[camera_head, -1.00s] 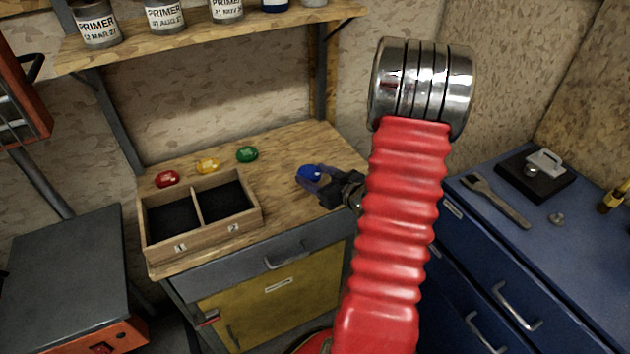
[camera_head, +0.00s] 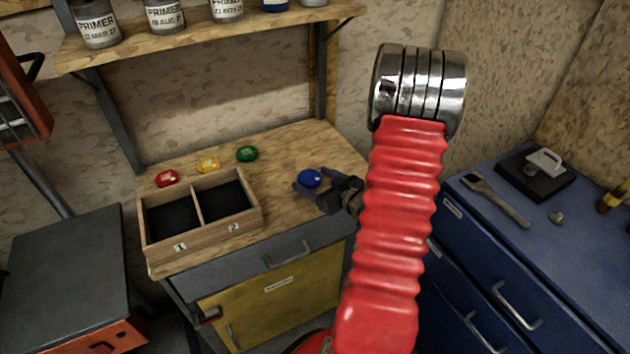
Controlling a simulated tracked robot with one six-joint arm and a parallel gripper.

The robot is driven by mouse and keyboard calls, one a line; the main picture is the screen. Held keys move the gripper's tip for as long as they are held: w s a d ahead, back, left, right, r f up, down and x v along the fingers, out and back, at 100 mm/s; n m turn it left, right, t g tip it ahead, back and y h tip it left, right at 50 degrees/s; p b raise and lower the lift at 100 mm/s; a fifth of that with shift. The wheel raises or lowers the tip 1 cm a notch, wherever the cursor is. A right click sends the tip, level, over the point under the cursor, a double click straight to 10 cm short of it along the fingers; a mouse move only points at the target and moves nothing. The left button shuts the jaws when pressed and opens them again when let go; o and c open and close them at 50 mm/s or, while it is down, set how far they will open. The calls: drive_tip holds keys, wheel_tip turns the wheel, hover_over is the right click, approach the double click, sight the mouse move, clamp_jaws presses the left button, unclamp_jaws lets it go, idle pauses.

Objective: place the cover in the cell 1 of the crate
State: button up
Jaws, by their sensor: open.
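The wooden crate (camera_head: 212,235) stands on the wooden bench at left, with cell 1 on its left and cell 2 on its right. Both cells look dark and empty. Red (camera_head: 167,179), yellow (camera_head: 208,165) and green (camera_head: 247,154) round pieces lie behind it. A blue round piece (camera_head: 309,178) is right of the crate. Which piece is the cover, I cannot tell. My gripper (camera_head: 311,181) is open, its dark fingers on either side of the blue piece. Whether they touch it is too small to tell.
A shelf (camera_head: 200,40) with primer cans runs above the bench. A blue drawer cabinet (camera_head: 560,255) with a wrench (camera_head: 495,200) stands at right. A dark-topped cabinet (camera_head: 65,265) is at left. Bench between crate and gripper is clear.

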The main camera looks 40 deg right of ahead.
drive_tip(key=shift+r, duration=0.15)
drive_tip(key=v, duration=1.2)
drive_tip(key=shift+w, duration=0.15)
idle(0.7)
